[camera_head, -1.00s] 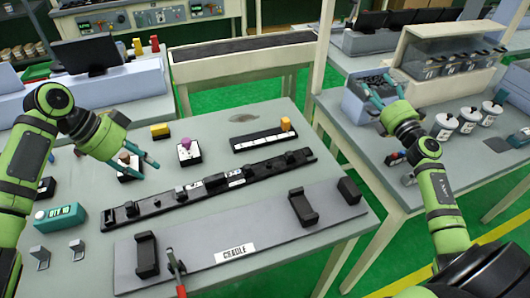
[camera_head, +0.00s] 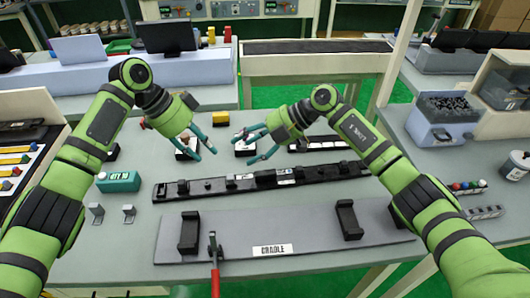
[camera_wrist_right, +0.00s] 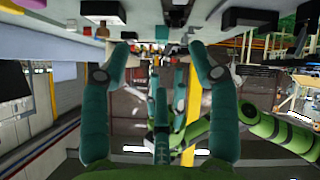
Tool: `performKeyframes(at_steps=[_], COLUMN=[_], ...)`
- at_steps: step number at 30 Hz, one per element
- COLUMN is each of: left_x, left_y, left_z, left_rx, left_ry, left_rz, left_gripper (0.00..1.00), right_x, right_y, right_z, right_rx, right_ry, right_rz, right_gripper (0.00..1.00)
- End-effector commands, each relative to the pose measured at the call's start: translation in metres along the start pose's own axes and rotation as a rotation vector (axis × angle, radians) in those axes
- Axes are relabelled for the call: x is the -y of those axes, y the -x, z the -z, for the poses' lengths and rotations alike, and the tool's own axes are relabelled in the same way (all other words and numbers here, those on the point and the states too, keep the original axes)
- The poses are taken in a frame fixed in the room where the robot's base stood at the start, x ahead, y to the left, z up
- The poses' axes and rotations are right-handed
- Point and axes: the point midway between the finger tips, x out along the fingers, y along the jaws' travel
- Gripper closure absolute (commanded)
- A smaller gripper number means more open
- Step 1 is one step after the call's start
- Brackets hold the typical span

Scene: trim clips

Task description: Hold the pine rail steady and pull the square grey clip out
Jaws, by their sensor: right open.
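A long dark rail (camera_head: 318,175) lies across the middle of the table in the head view; I see no pine-coloured rail there. Several small clips and white labels sit along it. Which clip is the square grey one is too small to tell. My left gripper (camera_head: 207,154) is open and empty above the table, behind the left half of the rail. My right gripper (camera_head: 246,148) is open and empty to its right, fingertips pointing left towards the left gripper. In the right wrist view, the right gripper's two teal fingers (camera_wrist_right: 160,62) are spread apart with nothing held.
A grey cradle plate (camera_head: 320,238) with two black holders (camera_head: 189,232) lies in front of the rail. A red-handled clamp (camera_head: 215,270) stands at its front edge. Button boxes (camera_head: 245,148) stand behind the rail. A teal box (camera_head: 119,181) and small metal brackets (camera_head: 96,212) are left.

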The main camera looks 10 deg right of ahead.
Motion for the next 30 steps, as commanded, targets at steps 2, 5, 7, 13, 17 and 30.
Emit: performKeyframes(at_steps=[2, 5, 7, 13, 17, 30], left_x=[0.0, 0.0, 0.0, 0.0, 0.0, 0.0], left_y=[0.0, 0.0, 0.0, 0.0, 0.0, 0.0], left_z=[0.0, 0.0, 0.0, 0.0, 0.0, 0.0], left_rx=[0.0, 0.0, 0.0, 0.0, 0.0, 0.0], left_ry=[0.0, 0.0, 0.0, 0.0, 0.0, 0.0], left_rz=[0.0, 0.0, 0.0, 0.0, 0.0, 0.0], left_gripper=[0.61, 0.61, 0.61, 0.61, 0.61, 0.61], right_x=[0.008, 0.021, 0.026, 0.029, 0.028, 0.054], right_y=[-0.015, -0.023, -0.021, 0.001, 0.011, -0.018], right_z=[0.004, -0.001, -0.007, -0.026, -0.032, -0.068], right_rx=[0.104, 0.281, 0.418, 0.749, 0.856, 0.883], right_ry=[-0.079, -0.191, -0.263, -0.413, -0.46, -0.476], right_rz=[0.138, 0.269, 0.325, 0.361, 0.349, 0.346], right_gripper=[0.39, 0.39, 0.39, 0.39, 0.39, 0.39])
